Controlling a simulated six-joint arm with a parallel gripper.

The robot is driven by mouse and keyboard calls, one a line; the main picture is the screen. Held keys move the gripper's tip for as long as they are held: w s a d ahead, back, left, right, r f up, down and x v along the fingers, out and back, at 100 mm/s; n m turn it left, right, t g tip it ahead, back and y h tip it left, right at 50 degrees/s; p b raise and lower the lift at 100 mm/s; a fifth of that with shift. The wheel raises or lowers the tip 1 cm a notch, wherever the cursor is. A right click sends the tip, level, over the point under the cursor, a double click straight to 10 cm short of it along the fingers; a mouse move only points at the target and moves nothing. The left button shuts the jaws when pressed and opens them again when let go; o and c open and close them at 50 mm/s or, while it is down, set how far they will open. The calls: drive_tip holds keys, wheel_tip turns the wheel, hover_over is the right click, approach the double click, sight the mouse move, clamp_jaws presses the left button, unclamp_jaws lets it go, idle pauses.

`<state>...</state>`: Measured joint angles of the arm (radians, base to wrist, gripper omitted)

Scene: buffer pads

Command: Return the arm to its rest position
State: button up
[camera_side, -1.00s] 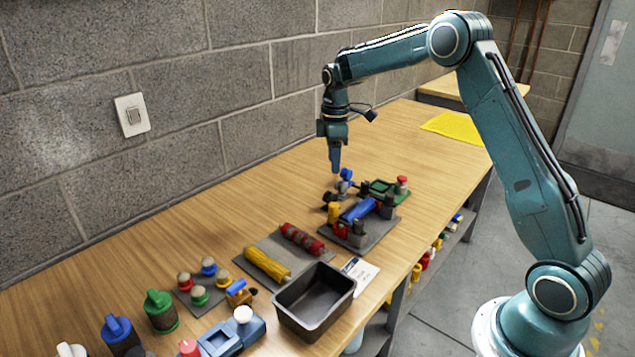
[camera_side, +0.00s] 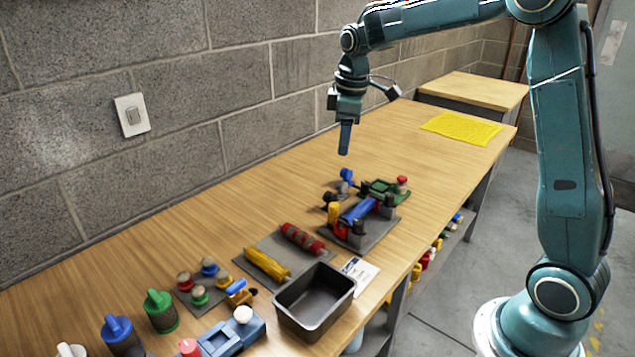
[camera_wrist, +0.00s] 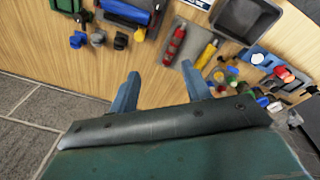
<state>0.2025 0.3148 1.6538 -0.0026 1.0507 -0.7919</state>
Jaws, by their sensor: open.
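My gripper (camera_side: 344,140) is above the far part of the wooden bench (camera_side: 240,220), pointing down, with nothing between its fingers. In the wrist view my gripper (camera_wrist: 164,88) shows two blue fingers spread apart over bare wood. Below and to its right in the side view is a grey fixture board (camera_side: 362,238) with a blue cylinder (camera_side: 360,211) on it. The gripper is clear of these things.
A red roller (camera_side: 302,239) and a yellow roller (camera_side: 267,264) lie on a grey mat beside a dark tray (camera_side: 315,300). A block wall (camera_side: 240,80) runs behind the bench. A yellow cloth (camera_side: 462,128) lies at the far end.

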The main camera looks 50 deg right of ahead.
drive_tip(key=s+a+r+m+t, duration=0.2)
drive_tip(key=s+a+m, duration=0.1)
drive_tip(key=s, duration=1.1)
drive_tip(key=s+a+r+m+t, duration=0.1)
drive_tip(key=s+a, duration=0.5)
drive_tip(key=s, duration=0.7)
drive_tip(key=shift+s+a+r+m+t, duration=0.15)
drive_tip(key=shift+s+r+m+t, duration=0.35)
drive_tip(key=shift+m, duration=0.9)
drive_tip(key=shift+w+f, duration=0.1)
drive_tip(key=shift+w, duration=0.05)
